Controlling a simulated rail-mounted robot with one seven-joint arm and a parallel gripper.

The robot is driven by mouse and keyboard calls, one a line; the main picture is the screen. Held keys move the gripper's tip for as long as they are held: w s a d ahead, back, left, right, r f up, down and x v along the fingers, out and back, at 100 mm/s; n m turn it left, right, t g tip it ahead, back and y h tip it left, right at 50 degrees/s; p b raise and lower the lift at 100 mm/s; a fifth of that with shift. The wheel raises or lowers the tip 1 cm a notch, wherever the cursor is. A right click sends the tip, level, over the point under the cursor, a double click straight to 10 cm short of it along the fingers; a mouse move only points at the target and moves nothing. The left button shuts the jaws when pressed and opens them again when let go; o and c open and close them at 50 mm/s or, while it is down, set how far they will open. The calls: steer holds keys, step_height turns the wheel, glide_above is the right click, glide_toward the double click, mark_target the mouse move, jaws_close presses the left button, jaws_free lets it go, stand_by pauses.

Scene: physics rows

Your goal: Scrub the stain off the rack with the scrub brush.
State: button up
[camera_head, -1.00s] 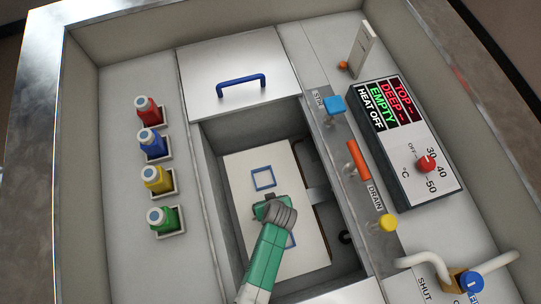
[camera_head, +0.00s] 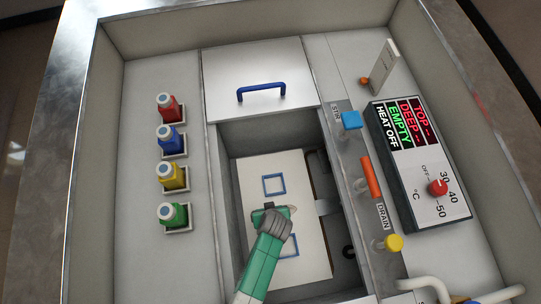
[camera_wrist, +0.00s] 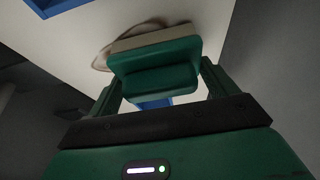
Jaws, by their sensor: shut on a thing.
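The rack (camera_head: 254,180) is a pale board with blue square outlines, lying in the open basin. The scrub brush (camera_wrist: 155,65) has a green handle and a pale scrubbing side; in the head view it is mostly hidden by my gripper (camera_head: 270,214). My gripper is shut on the brush handle, one finger on each side in the wrist view. The brush is at the rack's surface, between the two squares; firm contact is hard to tell. The stain (camera_wrist: 100,61) is a brownish smear partly hidden by the brush; a bit shows right of my gripper in the head view (camera_head: 293,211).
The basin's walls enclose the rack, with a dark gap at its right. A lid with a blue handle (camera_head: 261,90) lies behind. Several coloured bottles (camera_head: 171,140) stand left. Levers (camera_head: 370,177) and a control panel (camera_head: 420,165) stand right.

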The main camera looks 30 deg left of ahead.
steer(key=shift+f, duration=0.35)
stand_by(0.3)
steer(key=shift+w+a+r+b, duration=0.1)
steer(key=shift+w+a+b, duration=0.25)
steer(key=shift+w+a, duration=0.2)
steer(key=shift+w+a+b, duration=0.3)
steer(key=shift+w+a, duration=0.05)
steer(key=shift+w, duration=0.05)
steer(key=shift+s+d+p, duration=0.8)
steer(key=shift+s+d, duration=0.05)
steer(key=shift+s, duration=0.1)
steer(key=shift+s+d+f+p, duration=0.2)
steer(key=shift+s+d+p, duration=0.2)
steer(key=shift+s+d, duration=0.55)
steer(key=shift+w+a, duration=0.1)
